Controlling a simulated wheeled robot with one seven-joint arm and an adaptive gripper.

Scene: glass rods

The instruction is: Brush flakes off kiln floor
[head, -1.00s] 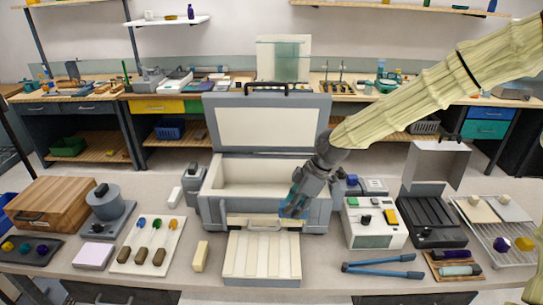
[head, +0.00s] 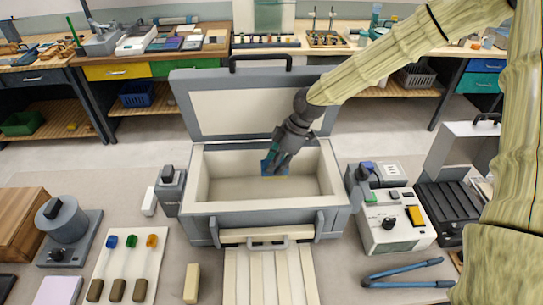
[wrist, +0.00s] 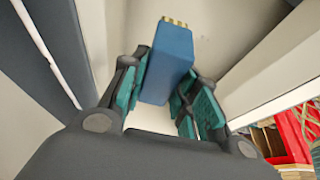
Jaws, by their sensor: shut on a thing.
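The kiln (head: 330,205) is a grey box with a pale lining, and its lid (head: 243,108) stands open at the back. Its pale floor (head: 225,188) shows inside the walls. I cannot make out any flakes on it. My gripper (head: 275,164) is inside the kiln's opening, pointing down, shut on a blue brush. In the wrist view, the brush (wrist: 168,62) is a blue block between the teal finger pads, with short brass-coloured bristles at its far end. In the head view I cannot tell whether the bristles touch the floor.
A slatted pale panel (head: 268,280) lies in front of the kiln. A grey device (head: 170,190) stands close on its left, and a white control box (head: 395,220) on its right. Blue-handled tongs (head: 405,283) lie at the front right. A tan block (head: 192,283) lies front left.

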